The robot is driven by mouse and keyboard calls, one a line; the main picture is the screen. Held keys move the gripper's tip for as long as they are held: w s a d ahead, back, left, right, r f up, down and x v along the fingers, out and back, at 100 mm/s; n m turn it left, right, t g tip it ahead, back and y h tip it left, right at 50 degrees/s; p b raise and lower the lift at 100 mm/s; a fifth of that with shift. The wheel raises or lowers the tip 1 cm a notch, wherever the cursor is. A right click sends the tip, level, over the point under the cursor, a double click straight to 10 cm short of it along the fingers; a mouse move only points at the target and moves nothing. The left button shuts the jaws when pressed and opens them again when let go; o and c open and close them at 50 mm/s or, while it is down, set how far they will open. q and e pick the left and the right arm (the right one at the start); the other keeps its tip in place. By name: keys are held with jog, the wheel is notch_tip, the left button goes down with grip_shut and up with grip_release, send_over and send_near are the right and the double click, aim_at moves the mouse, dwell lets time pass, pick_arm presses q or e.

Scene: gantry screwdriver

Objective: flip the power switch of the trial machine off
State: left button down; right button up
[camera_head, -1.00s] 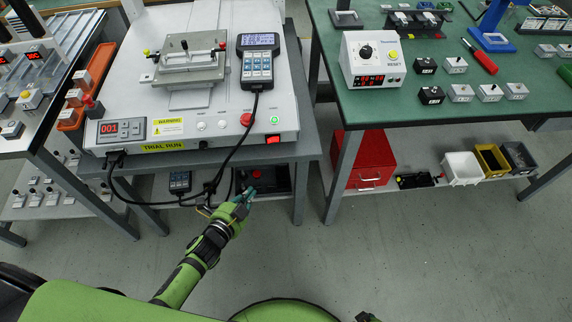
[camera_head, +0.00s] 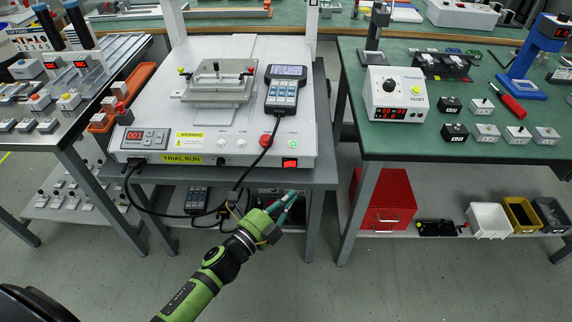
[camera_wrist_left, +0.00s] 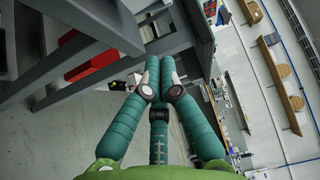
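The trial machine (camera_head: 225,150) is a white box with a yellow TRIAL RUN label, standing on a grey table. Its red power switch (camera_head: 290,163) is on the front face near the right corner and looks lit; its rocker position is too small to tell. My left gripper (camera_head: 292,197) is in front of the table, below the switch and apart from it. In the left wrist view its teal fingers (camera_wrist_left: 159,62) come together at the tips, with nothing seen between them. The switch cannot be made out there. My right gripper is not in view.
A black pendant (camera_head: 285,90) lies on the machine; its cable (camera_head: 240,184) hangs across the front, near my left gripper. A red stop button (camera_head: 265,141) and green button (camera_head: 292,142) sit above the switch. A red cabinet (camera_head: 385,205) stands to the right. The front floor is clear.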

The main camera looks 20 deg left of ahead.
pick_arm(q)
jog(key=b, duration=0.2)
send_near(293, 163)
jog(key=w+d, duration=0.3)
jog(key=shift+w+a+r, duration=0.15)
jog(key=shift+w, duration=0.6)
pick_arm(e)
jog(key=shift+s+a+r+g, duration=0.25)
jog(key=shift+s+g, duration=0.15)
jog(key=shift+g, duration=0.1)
pick_arm(q)
jog(key=shift+w+a, duration=0.1)
jog(key=shift+w+a, duration=0.1)
jog(key=shift+w, duration=0.2)
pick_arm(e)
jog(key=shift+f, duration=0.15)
pick_arm(q)
jog(key=shift+w+a, duration=0.1)
jog(key=shift+w, duration=0.15)
dwell(0.5)
jog(key=shift+s+d, duration=0.3)
jog(key=shift+s, duration=0.4)
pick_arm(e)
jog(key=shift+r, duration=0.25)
